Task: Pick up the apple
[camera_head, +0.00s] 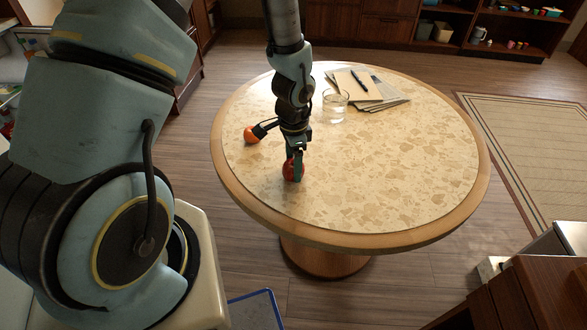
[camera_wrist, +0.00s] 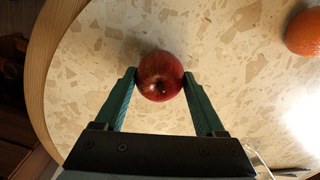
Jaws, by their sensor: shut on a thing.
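The red apple (camera_head: 292,170) is on or just above the round table, toward its front left part, partly covered by my gripper (camera_head: 295,163). In the wrist view the apple (camera_wrist: 161,76) sits between the two green fingertips of my gripper (camera_wrist: 160,79), with a finger touching each side. My gripper is shut on the apple and points down from above. I cannot tell whether the apple still touches the table.
The round stone-topped table (camera_head: 400,170) has a wooden rim. An orange (camera_head: 252,134) lies to the left of my gripper. A glass of water (camera_head: 335,105) and papers with a pen (camera_head: 360,85) are behind. The table's right side is clear.

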